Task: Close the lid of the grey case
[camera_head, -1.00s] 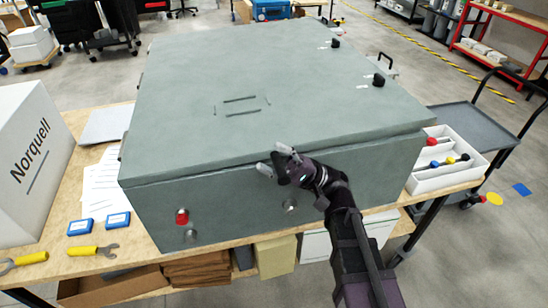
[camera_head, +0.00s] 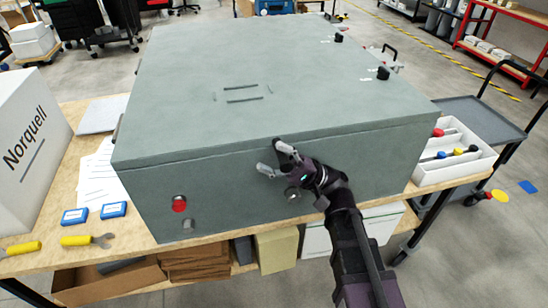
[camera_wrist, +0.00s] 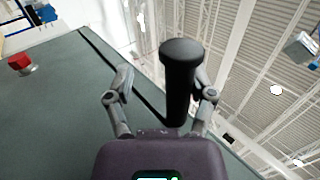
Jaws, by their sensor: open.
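The grey case (camera_head: 230,195) stands on the wooden bench. Its lid (camera_head: 300,75) lies flat over it, with a thin seam along the front; I cannot tell whether it is fully seated. My gripper (camera_head: 272,157) is at the middle of the front, close to the lid's front edge. In the wrist view my gripper (camera_wrist: 165,90) is open, its fingers on either side of a black round-capped post (camera_wrist: 180,75). I cannot tell whether they touch it. A red knob (camera_head: 179,204) is low on the front; it also shows in the wrist view (camera_wrist: 20,63).
A white Norquell box (camera_head: 30,155), blue boxes (camera_head: 75,216) and yellow-handled tools (camera_head: 85,240) are left of the case. A white tray (camera_head: 450,175) is at the right end of the bench. A grey trolley (camera_head: 480,120) stands beyond it.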

